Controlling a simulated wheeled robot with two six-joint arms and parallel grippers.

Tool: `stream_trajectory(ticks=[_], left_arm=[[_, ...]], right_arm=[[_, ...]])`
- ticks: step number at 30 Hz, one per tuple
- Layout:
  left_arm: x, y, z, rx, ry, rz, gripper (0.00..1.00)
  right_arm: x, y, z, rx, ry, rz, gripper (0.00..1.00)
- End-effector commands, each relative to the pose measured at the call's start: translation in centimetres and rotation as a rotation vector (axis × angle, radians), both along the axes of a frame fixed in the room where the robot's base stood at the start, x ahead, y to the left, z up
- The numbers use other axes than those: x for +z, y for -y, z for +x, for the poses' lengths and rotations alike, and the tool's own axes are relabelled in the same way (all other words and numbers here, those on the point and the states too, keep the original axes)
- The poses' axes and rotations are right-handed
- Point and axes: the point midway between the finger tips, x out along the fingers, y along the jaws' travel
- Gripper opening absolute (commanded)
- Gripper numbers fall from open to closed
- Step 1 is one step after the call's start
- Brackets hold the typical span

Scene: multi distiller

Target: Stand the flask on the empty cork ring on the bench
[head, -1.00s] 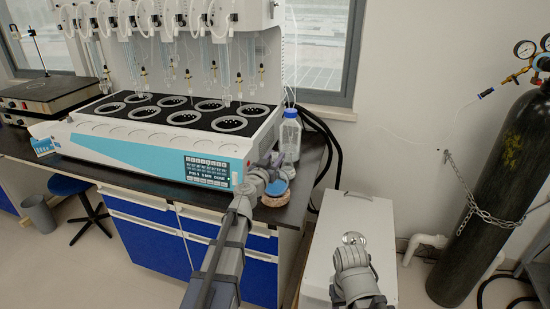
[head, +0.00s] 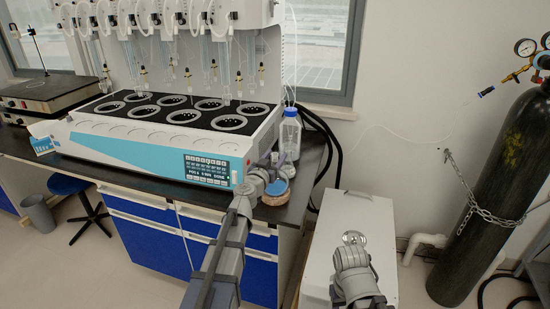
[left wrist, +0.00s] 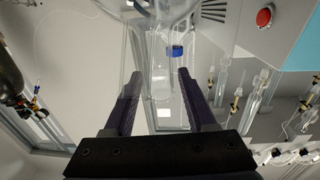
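The clear glass flask (left wrist: 172,10) shows at the top of the left wrist view, cut off by the frame, with its see-through outline running down beyond the fingers. My left gripper (left wrist: 160,76) has its two dark fingers apart, with a visible gap between them. In the head view the left gripper (head: 275,163) is over the bench's right end, in front of the blue-capped bottle. A brown cork ring (head: 272,200) lies near the front right corner with something round and blue on it, partly hidden by my wrist. I cannot make out an empty ring. My right gripper's fingers are indistinct.
A clear bottle (head: 290,138) with a blue cap stands behind my left gripper. The multi distiller (head: 150,140) fills the bench to the left. A white cabinet (head: 345,215) stands right of the bench, and a black gas cylinder (head: 490,190) stands farther right.

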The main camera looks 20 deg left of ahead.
Motion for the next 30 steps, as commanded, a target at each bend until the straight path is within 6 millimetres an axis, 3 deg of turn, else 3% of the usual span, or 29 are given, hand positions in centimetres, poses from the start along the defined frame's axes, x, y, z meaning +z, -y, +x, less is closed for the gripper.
stream_trajectory(ticks=[3,14,30], left_arm=[[0.0,0.0,0.0,0.0,0.0,0.0,0.71],[0.0,0.0,-0.4,0.0,0.0,0.0,0.71],[0.0,-0.8,-7.6,0.001,0.0,0.0,0.71]], right_arm=[[0.0,0.0,0.0,0.0,0.0,0.0,0.5],[0.0,0.0,0.0,0.0,0.0,0.0,0.5],[0.0,0.0,0.0,0.0,0.0,0.0,0.5]])
